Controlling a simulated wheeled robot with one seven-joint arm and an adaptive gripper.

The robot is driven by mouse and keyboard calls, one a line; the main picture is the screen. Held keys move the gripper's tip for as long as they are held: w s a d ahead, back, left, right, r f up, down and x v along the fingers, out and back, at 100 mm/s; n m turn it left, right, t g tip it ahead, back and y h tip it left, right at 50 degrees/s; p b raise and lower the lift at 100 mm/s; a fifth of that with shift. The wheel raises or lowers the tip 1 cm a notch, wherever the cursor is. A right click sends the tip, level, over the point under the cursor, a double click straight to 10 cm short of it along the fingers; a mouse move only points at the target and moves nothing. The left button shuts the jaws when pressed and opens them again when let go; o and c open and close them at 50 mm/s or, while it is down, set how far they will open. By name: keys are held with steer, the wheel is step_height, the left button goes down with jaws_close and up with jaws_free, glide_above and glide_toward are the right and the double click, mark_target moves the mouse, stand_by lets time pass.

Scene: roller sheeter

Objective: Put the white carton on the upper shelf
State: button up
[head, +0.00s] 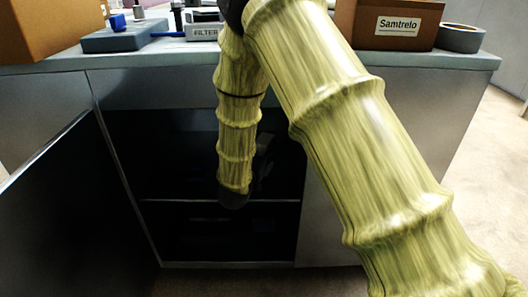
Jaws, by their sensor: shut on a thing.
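The white carton cannot be made out in the head view. The upper shelf cannot be told for sure. A thin pale shelf edge (165,201) crosses the dark inside of the open cabinet, with dark space above and below it. My arm, in a yellow-green sleeve, hangs down in front of the cabinet opening and ends in a dark joint near that edge. My gripper's fingers and anything in them are hidden behind the arm or lost in the dark.
The cabinet door (60,205) stands open at left. On the counter (165,52) above are a blue-grey box (115,40), a device marked FILTER (204,32), a brown carton marked Samtrelo (395,25) and a grey tape roll (460,37). Floor is clear at right.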

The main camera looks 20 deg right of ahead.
stand_by(0.3)
steer(key=o, duration=1.2)
steer(key=shift+r, duration=0.15)
steer(key=shift+p+v, duration=2.2)
steer(key=shift+v, duration=3.85)
